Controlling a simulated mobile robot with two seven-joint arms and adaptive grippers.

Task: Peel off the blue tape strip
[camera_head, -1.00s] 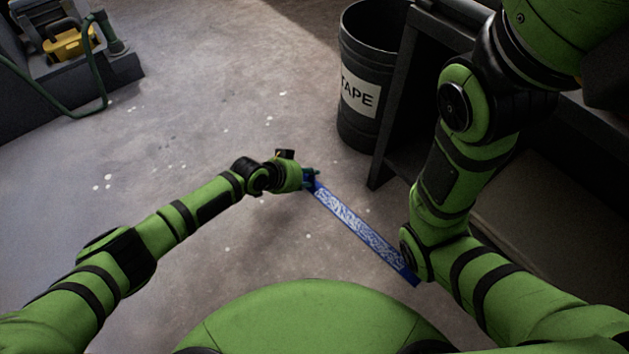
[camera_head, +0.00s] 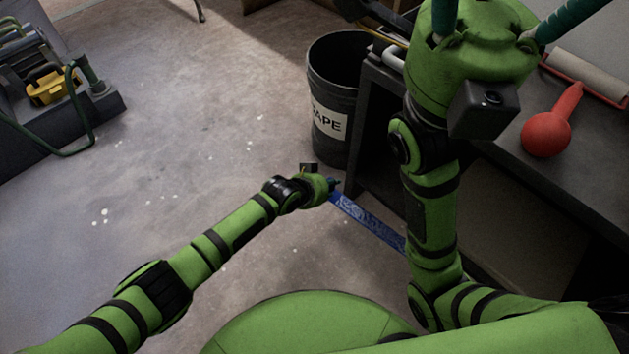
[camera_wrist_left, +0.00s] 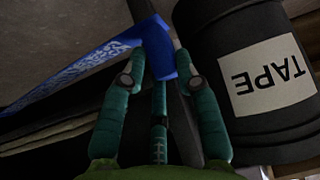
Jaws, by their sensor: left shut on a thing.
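The blue tape strip (camera_head: 366,221) has pale, mottled patches on one face. My left gripper (camera_head: 335,185) is shut on one end of it, above the floor. The strip slants down to the right, and its other end is hidden behind my right arm. In the left wrist view the strip (camera_wrist_left: 70,72) runs left from its folded end between the fingers (camera_wrist_left: 158,72). My right gripper (camera_head: 510,15) is at the top right above the bench, its teal fingers spread apart and their tips out of frame. I see nothing between them.
A black bin (camera_head: 333,90) labelled TAPE stands beyond my left gripper, open at the top. A dark bench (camera_head: 500,175) is on the right, with a red bulb blower (camera_head: 548,132) and a roller (camera_head: 590,75) on it. A yellow-and-black item (camera_head: 48,88) is far left. The middle floor is clear.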

